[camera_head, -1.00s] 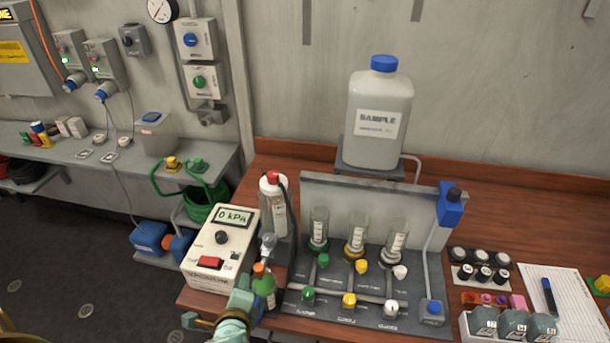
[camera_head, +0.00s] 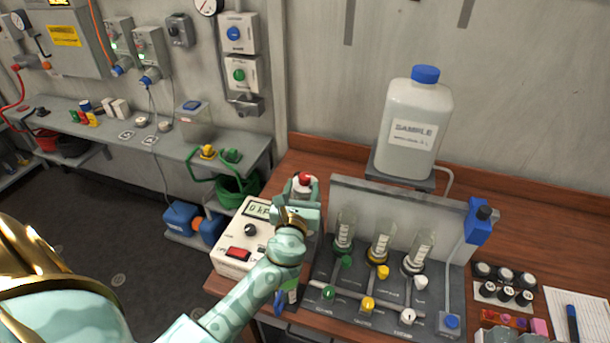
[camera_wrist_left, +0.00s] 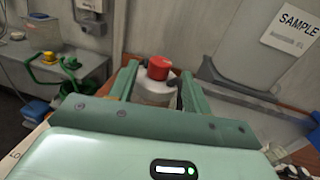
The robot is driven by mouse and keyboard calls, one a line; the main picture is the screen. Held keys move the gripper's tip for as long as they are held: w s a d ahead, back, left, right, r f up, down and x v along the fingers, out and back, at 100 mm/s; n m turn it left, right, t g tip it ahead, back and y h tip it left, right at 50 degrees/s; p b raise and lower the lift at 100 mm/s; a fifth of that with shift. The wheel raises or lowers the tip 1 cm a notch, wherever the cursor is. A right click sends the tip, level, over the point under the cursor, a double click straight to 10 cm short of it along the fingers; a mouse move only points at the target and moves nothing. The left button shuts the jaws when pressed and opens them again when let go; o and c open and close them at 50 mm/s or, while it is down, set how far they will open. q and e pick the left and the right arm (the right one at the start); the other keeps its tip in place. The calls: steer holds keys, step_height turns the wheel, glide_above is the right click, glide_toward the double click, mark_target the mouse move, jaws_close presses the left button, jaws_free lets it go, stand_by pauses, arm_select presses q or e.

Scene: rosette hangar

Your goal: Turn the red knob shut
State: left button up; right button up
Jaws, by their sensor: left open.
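The red knob (camera_head: 304,179) sits on top of a white cylinder (camera_head: 303,190) at the back left of the wooden bench. It also shows in the left wrist view, where the red knob (camera_wrist_left: 159,68) caps the upright cylinder (camera_wrist_left: 155,90). My left gripper (camera_head: 299,203) is over the near side of the cylinder and hides most of it. In the left wrist view my left gripper (camera_wrist_left: 158,77) is open, with one finger on each side of the knob and cylinder. I cannot tell whether either finger touches. My right gripper is in neither view.
A vacuum gauge box (camera_head: 242,260) with a red switch stands close left of the cylinder. The valve panel (camera_head: 338,300) with several knobs and glass tubes is close right. A sample bottle (camera_head: 413,125) stands behind on a raised stand.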

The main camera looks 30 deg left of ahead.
mark_target(303, 182)
arm_select(q)
steer(key=shift+x, duration=2.35)
steer(key=c, duration=0.9)
steer(key=shift+c, duration=0.2)
